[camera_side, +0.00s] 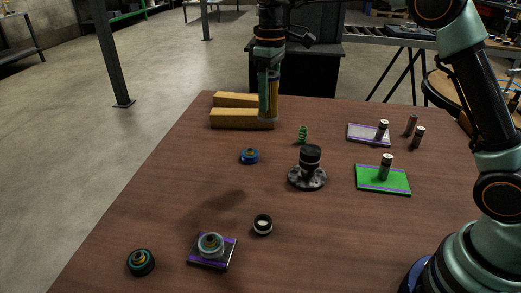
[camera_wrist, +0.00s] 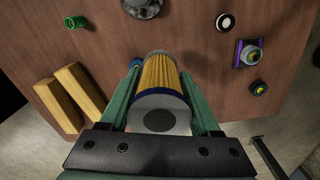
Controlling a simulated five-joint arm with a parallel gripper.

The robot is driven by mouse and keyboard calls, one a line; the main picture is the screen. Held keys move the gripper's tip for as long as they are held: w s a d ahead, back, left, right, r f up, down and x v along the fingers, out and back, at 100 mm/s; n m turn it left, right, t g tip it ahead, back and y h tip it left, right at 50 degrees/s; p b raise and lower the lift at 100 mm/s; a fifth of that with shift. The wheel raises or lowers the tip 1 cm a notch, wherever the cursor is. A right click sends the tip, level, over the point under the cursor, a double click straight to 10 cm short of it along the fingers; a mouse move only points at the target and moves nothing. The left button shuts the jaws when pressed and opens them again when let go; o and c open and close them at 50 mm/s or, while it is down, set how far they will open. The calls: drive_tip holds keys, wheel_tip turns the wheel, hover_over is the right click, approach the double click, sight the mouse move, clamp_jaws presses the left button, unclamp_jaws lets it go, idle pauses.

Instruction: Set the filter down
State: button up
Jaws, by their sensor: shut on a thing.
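The filter (camera_side: 275,98) is a yellow pleated cylinder with pale end caps. My gripper (camera_side: 268,108) is shut on it, one finger on each side, at the far end of the table in the side view. In the wrist view the filter (camera_wrist: 160,76) lies between the green fingers of my gripper (camera_wrist: 163,70), with a pale cap and dark centre facing the camera. Its far end points toward the table. Two wooden blocks (camera_side: 240,119) are close by in the side view, and stand left of it in the wrist view (camera_wrist: 72,92). Contact is unclear.
A blue ring part (camera_side: 249,156), a green spring (camera_side: 303,134) and a dark piston on a round flange (camera_side: 307,178) stand mid-table. A green plate (camera_side: 398,182) and a pale plate (camera_side: 356,133) bear small cylinders at right. Small round parts occupy the front; the left middle is clear.

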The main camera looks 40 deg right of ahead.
drive_tip(key=s+d+n, duration=0.1)
drive_tip(key=s+d, duration=0.1)
drive_tip(key=d, duration=2.3)
wheel_tip(320, 180, down, 20)
drive_tip(key=shift+s+d+r, duration=0.1)
drive_tip(key=shift+s+d, duration=0.05)
drive_tip(key=shift+f, duration=0.2)
drive_tip(key=o, duration=1.4)
drive_tip(key=shift+o, duration=0.2)
drive_tip(key=shift+r, duration=0.1)
